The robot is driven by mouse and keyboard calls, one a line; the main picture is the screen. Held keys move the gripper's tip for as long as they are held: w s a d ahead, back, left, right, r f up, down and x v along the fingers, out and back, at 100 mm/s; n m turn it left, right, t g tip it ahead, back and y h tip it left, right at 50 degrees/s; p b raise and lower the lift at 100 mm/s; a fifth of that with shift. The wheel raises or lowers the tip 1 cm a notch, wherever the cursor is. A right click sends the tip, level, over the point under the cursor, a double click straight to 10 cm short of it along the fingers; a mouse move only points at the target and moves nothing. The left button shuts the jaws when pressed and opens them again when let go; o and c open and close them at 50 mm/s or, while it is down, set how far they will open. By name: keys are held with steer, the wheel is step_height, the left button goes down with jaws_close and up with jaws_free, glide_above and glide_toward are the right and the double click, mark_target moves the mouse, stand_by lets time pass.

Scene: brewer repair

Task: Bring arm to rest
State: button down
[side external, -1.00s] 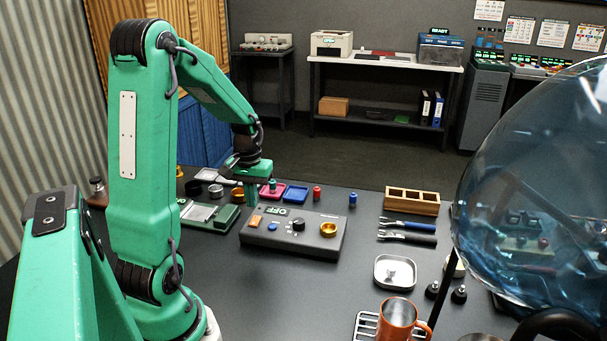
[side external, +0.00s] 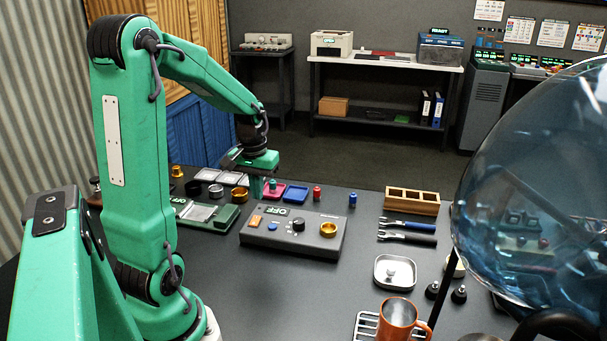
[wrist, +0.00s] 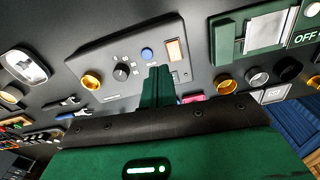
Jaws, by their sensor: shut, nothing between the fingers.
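My gripper (side external: 256,184) is shut and empty. In the side external view it hangs above the back left of the table, behind the grey control box (side external: 292,233). The box carries an OFF display, an orange switch, a blue button, a black knob and a gold ring. In the wrist view my gripper's green fingers (wrist: 160,85) are together and cover part of the near side of the control box (wrist: 130,60). My fingertips look clear of the box.
A large blue glass globe (side external: 540,200) fills the right edge.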

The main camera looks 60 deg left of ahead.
steer(key=s+d+r+m+t, duration=0.2)
steer(key=d+r+m, duration=0.2)
steer(key=d, duration=0.7)
steer(key=s+d+r+m+t, duration=0.3)
steer(key=d+r, duration=0.4)
steer(key=d, duration=0.3)
steer(key=shift+s+d+m, duration=0.25)
steer(key=shift+d+m, duration=0.15)
steer(key=shift+m, duration=0.2)
